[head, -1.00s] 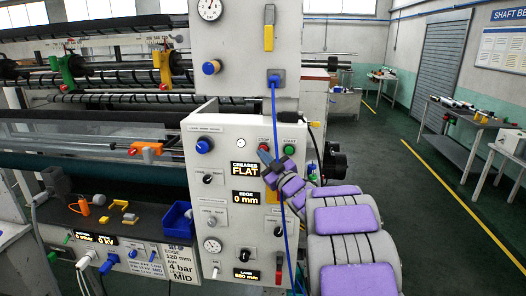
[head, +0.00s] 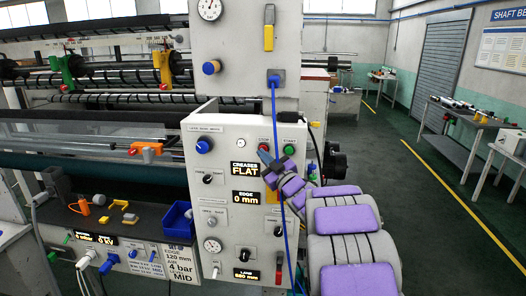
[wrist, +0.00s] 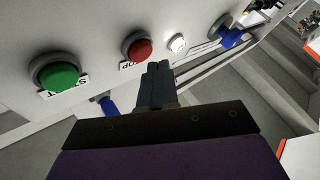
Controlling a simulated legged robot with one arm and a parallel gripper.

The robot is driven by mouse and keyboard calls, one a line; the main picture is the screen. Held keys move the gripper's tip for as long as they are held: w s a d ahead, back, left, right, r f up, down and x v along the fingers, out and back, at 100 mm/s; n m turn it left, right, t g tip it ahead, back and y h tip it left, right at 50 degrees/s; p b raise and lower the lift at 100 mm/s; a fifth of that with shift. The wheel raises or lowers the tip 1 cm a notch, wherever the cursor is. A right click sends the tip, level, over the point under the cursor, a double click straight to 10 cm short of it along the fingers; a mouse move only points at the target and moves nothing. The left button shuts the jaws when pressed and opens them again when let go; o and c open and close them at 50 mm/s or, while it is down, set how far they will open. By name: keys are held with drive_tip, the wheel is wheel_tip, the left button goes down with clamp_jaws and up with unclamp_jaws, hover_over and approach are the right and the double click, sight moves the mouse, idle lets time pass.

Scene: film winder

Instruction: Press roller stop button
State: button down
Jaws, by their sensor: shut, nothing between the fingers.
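The red stop button (head: 264,148) is on the light grey control panel, left of the green start button (head: 289,149). In the wrist view the red button (wrist: 138,49) stands out from the panel, with the green button (wrist: 58,76) to its left. My gripper (head: 264,157) is at the panel face just below the red button and partly covers it. In the wrist view my gripper's fingers (wrist: 158,66) are together and empty, just below and right of the red button. I cannot tell whether the fingertips touch the panel or the button.
A blue cable (head: 275,120) hangs down the panel front, close to my gripper. A small white lit button (wrist: 177,43) and a blue knob (wrist: 230,37) lie to the right in the wrist view. The aisle floor (head: 400,170) at right is clear.

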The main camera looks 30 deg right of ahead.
drive_tip(key=shift+w, duration=0.1)
drive_tip(key=shift+w+d+p, duration=0.15)
drive_tip(key=shift+w+p, duration=0.05)
drive_tip(key=shift+p, duration=0.1)
drive_tip(key=shift+w+d+r, duration=0.1)
drive_tip(key=shift+w+d, duration=0.2)
drive_tip(key=shift+w, duration=0.1)
idle(0.8)
idle(0.3)
drive_tip(key=shift+s+a, duration=0.55)
drive_tip(key=shift+s, duration=0.2)
drive_tip(key=s+a, duration=0.2)
drive_tip(key=s+b, duration=0.1)
drive_tip(key=s, duration=0.1)
drive_tip(key=shift+s+a, duration=0.1)
drive_tip(key=shift+a, duration=0.3)
